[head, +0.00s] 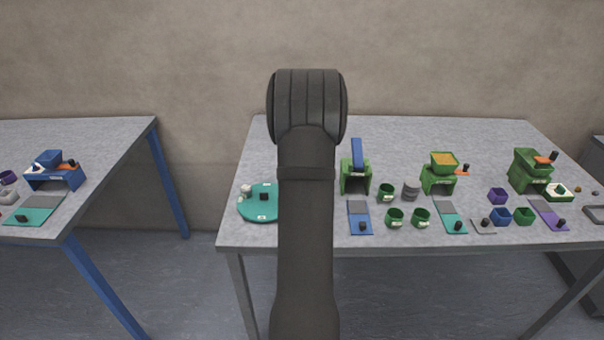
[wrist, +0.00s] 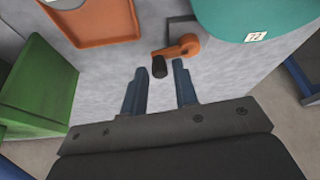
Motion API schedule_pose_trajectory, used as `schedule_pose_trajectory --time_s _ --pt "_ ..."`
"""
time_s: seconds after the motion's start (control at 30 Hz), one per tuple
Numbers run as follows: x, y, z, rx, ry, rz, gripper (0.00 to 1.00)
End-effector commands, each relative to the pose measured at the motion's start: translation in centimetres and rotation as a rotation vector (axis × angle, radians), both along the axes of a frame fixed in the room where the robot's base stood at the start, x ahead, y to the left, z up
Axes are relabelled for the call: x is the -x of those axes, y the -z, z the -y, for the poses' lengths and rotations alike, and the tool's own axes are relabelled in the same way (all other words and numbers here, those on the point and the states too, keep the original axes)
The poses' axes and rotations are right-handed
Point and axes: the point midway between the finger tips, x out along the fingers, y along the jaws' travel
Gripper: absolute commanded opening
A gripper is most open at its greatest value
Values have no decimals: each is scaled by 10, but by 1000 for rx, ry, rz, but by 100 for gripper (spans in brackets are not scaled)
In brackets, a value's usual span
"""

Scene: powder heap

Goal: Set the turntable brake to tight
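The teal turntable (head: 256,207) lies at the left end of the right-hand table, partly hidden by my arm in the head view. Its rim (wrist: 238,22) shows at the top right of the wrist view. Beside it is an orange lever (wrist: 187,46) with a black knob (wrist: 159,68), apparently the turntable brake; any tight mark cannot be read. My gripper (wrist: 160,76) is open, its two fingers apart, with the knob appearing between the fingertips in the wrist view. Whether they touch it cannot be told. The head view hides my gripper and the lever behind my arm.
In the wrist view an orange tray-like part (wrist: 100,22) lies at the upper left and a green block (wrist: 38,88) at the left. In the head view, a green stand (head: 346,180), green cups (head: 395,218) and a blue mat (head: 360,222) stand right of my arm.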

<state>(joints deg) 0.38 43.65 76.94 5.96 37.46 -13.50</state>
Motion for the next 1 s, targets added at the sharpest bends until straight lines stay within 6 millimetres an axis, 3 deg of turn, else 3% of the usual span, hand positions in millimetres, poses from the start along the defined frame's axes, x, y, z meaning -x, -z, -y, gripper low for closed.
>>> schedule_pose_trajectory --time_s 0.47,0.67,1.0 --pt "3 -10 1 0 -1 3 37" --pt "16 -42 3 0 -1 5 37" --pt "45 -113 7 0 -1 6 37"
